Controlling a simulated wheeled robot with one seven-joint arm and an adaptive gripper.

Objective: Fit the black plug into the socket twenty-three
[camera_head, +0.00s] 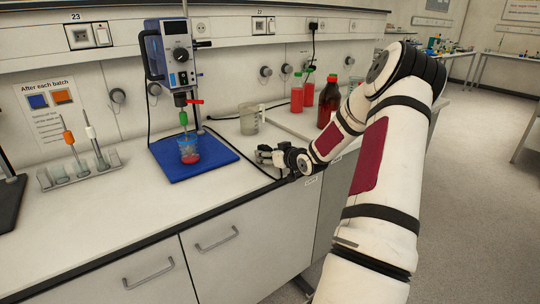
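The socket marked twenty-three (88,36) is on the wall rail at the upper left, with a small label and a pale insert at its right side. A black plug (313,26) sits in a wall outlet farther right, with a black cord hanging from it. My gripper (264,155) is low over the bench front, right of the blue mat, far from socket twenty-three. A black cable (240,154) runs across the bench to beside my gripper. I cannot tell whether its end is a plug or whether my gripper holds it; the fingers are too small to read.
A stirrer (178,52) stands on a blue base (212,150) with a cup (188,150) of red liquid. A rack (50,180) with brushes is at left. A beaker (249,122) and red bottles (328,100) stand near my arm. The bench front left is clear.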

